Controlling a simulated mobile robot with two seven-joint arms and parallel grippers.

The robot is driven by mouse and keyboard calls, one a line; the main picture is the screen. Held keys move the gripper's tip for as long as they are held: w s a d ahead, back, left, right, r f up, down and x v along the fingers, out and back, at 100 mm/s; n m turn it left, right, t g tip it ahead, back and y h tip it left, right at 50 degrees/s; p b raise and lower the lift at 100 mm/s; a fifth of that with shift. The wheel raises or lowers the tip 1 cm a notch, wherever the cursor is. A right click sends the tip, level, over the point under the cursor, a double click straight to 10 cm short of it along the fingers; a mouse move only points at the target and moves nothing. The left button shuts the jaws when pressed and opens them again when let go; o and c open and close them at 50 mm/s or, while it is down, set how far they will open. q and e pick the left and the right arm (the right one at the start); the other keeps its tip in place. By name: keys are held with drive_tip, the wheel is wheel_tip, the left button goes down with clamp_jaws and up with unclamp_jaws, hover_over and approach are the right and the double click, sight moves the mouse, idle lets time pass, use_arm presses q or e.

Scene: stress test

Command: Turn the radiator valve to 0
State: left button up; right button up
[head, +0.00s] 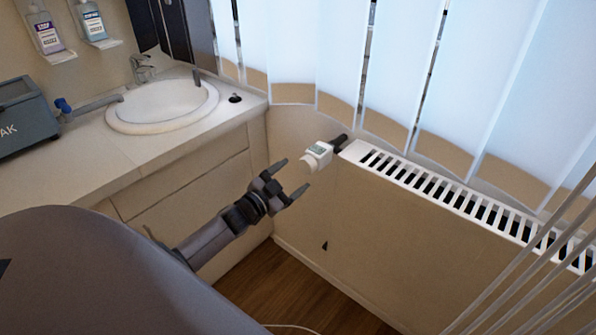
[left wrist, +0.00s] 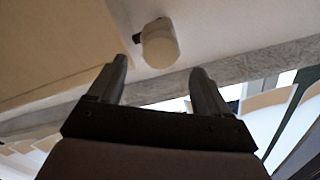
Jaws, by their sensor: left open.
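The radiator valve (head: 316,156) is a white knob with a small greenish display, at the left end of the white radiator (head: 450,193). In the left wrist view the valve (left wrist: 159,44) shows as a pale rounded cylinder just beyond and between the fingertips. My left gripper (head: 291,176) is open and empty, its two fingers spread towards the valve; its fingers also show in the left wrist view (left wrist: 162,75). The valve does not appear to be held. I cannot read the display. My right gripper is not in view.
A counter (head: 165,138) with a white sink (head: 162,104) stands left of the valve. A grey box (head: 22,118) sits on the counter. Vertical blinds (head: 405,70) hang behind the radiator. Wooden floor (head: 290,295) lies open below.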

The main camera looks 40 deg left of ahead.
use_arm(q)
drive_tip(key=shift+s, duration=1.3)
drive_tip(key=s+d+f+n+g, duration=0.2)
drive_tip(key=s+d+f, duration=0.3)
drive_tip(key=s+d, duration=0.5)
drive_tip(key=s+d+f+n+g, duration=0.2)
drive_tip(key=s+d+f+g, duration=0.3)
drive_tip(key=s+d, duration=0.4)
drive_tip(key=s+f, duration=0.1)
drive_tip(key=s, duration=0.4)
drive_tip(key=shift+d+g+h, duration=0.3)
drive_tip(key=shift+d, duration=0.05)
